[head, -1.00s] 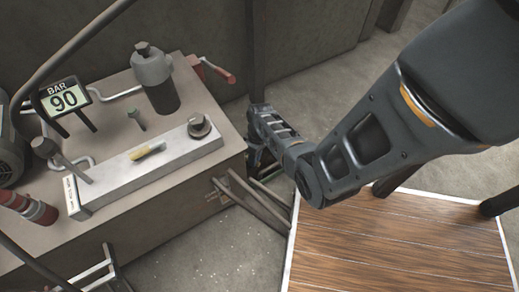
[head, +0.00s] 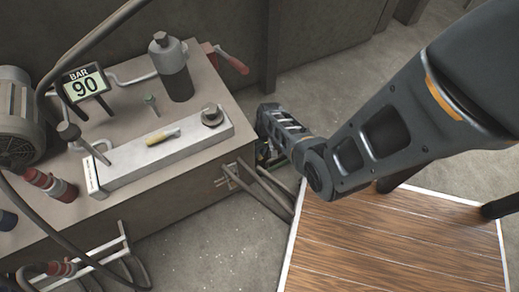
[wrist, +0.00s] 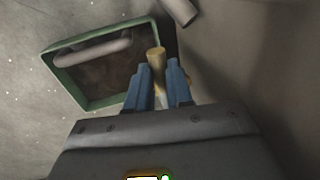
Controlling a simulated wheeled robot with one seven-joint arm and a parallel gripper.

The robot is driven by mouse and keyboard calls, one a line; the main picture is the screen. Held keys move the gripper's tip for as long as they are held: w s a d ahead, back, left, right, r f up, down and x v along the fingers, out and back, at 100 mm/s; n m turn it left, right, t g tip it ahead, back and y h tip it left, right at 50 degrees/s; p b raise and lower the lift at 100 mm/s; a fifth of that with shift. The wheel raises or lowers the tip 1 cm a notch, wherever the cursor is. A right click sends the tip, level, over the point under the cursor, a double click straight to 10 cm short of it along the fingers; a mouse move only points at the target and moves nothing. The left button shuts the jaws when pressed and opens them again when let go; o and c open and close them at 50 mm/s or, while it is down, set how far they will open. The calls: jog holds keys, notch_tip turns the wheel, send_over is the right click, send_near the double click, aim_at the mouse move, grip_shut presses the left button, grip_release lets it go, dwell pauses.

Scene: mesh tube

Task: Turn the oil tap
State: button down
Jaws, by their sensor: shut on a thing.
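The oil tap (wrist: 157,54) shows in the wrist view as a short brass-yellow piece. It stands out from between the tips of my gripper's two blue fingers. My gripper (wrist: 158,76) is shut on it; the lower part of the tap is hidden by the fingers. In the head view my arm reaches down beside the right end of the grey hydraulic tank (head: 95,215). There the wrist and tank side hide the tap, and the fingers are barely visible.
A green-rimmed tray (wrist: 52,64) with a dark brown inside lies left of the fingers. A grey pipe end (wrist: 180,10) is above the tap. Thin grey bars (head: 262,192) lean by the tank. A wooden platform (head: 400,245) lies under my arm. A gauge (head: 84,86) reads 90 BAR.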

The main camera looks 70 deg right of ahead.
jog(key=c, duration=1)
grip_release()
jog(key=r+p, duration=0.1)
jog(key=r, duration=0.1)
jog(key=r+p, duration=0.1)
jog(key=r, duration=0.2)
jog(key=s+d+r+p, duration=0.1)
jog(key=r+p, duration=0.1)
jog(key=shift+r, duration=0.3)
jog(key=shift+s, duration=0.1)
